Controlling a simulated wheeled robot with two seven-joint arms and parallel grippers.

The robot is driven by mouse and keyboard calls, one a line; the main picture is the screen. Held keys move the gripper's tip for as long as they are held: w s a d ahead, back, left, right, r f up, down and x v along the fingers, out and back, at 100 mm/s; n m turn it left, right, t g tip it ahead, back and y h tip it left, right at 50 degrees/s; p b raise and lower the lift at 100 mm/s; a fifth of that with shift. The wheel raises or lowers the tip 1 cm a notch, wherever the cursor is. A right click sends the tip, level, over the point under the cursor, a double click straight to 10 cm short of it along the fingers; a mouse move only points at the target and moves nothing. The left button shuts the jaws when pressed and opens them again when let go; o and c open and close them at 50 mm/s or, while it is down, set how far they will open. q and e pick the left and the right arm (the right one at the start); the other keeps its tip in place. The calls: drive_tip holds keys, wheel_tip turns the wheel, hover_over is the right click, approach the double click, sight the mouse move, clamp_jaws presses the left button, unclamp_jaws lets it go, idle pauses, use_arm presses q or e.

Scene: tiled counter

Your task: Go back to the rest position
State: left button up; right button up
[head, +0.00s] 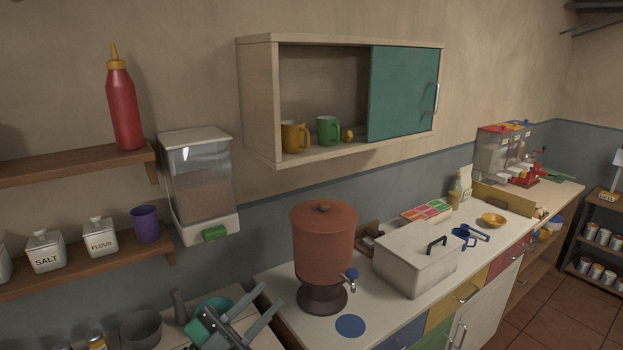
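My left gripper (271,297) shows at the bottom of the head view, left of centre. Its two grey fingers stand apart and point up and to the right. It is open, and I see nothing between the fingers. It is in front of the counter's left part, left of the brown dispenser with a blue tap (324,245). A teal round thing (208,308) shows just behind the gripper, partly hidden by it. My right gripper is not in view.
A grey pot (141,330) stands left of the gripper. A white box with a black handle (415,262) stands on the counter. A wall cabinet (258,100) holds two mugs, its teal door (403,92) covering the right half. A clear dispenser (200,185) hangs beside shelves.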

use_arm(q)
drive_tip(key=w+a+f+n+t+y, duration=0.2)
drive_tip(key=a+f+n+t+y, duration=0.5)
drive_tip(key=a+n+y, duration=0.65)
drive_tip(key=s+a+f+n+g+y, duration=0.1)
drive_tip(key=s+f+n+g+y, duration=0.1)
drive_tip(key=f+g+y, duration=0.35)
drive_tip(key=s+a+f+n+g+y, duration=0.2)
drive_tip(key=s+f, duration=0.1)
drive_tip(key=f, duration=0.5)
drive_tip(key=s+d+f+m+g+h, duration=0.1)
drive_tip(key=s+f+g, duration=0.5)
drive_tip(key=s, duration=0.4)
drive_tip(key=s+d+f+m+g+h, duration=0.1)
drive_tip(key=s+f+g, duration=0.4)
drive_tip(key=s+f, duration=0.3)
wheel_tip(320, 180, down, 37)
drive_tip(key=s+b, duration=0.2)
drive_tip(key=b, duration=0.4)
drive_tip(key=s+a+f+g+b, duration=0.1)
drive_tip(key=s+a+f+b, duration=0.1)
drive_tip(key=s+f, duration=0.7)
drive_tip(key=s+a+f+g+b, duration=0.1)
drive_tip(key=s+f+b, duration=0.1)
drive_tip(key=s+f, duration=0.7)
wheel_tip(320, 180, down, 5)
drive_tip(key=shift+s+a+r, duration=0.1)
drive_tip(key=shift+s+a, duration=0.25)
drive_tip(key=shift+a, duration=0.05)
